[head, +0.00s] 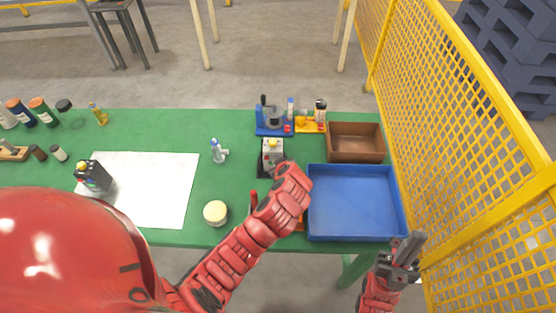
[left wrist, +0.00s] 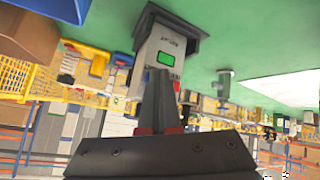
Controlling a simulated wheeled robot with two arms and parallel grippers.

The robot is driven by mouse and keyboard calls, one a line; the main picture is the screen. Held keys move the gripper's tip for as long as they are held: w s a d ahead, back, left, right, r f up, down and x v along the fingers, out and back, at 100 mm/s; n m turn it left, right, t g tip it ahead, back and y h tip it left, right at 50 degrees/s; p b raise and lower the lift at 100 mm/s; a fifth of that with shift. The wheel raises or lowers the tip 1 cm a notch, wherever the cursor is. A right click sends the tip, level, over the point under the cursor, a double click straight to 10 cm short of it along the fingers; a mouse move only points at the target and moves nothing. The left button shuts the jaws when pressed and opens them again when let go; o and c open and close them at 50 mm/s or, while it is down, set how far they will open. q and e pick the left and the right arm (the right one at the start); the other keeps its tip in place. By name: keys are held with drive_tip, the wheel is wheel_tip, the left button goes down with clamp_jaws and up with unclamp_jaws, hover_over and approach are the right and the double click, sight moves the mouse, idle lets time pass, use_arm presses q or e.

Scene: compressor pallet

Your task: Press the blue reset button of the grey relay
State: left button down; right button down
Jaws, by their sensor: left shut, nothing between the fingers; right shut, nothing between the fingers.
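A light grey box, which looks like the grey relay (head: 272,148), stands in a dark holder near the table's middle, with a small yellow part on top. In the left wrist view the relay (left wrist: 181,43) appears upside down, with a green rectangle on its face. My right gripper (head: 406,252) is shut and empty beyond the table's front right corner.
A blue tray (head: 355,238) and a brown box (head: 355,157) stand to the right. A blue fixture (head: 274,131) is behind the relay. A pale round object (head: 215,211) and a white sheet (head: 150,195) lie left. A yellow mesh fence (head: 470,130) borders the right.

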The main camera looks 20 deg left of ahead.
use_arm(q)
drive_tip(key=shift+s+d+b, duration=0.1)
drive_tip(key=shift+s+b, duration=0.4)
drive_tip(key=s+d+b, duration=0.1)
drive_tip(key=s+b, duration=0.3)
drive_tip(key=s, duration=0.2)
drive_tip(key=shift+d, duration=0.25)
drive_tip(key=shift+w, duration=0.1)
idle(0.6)
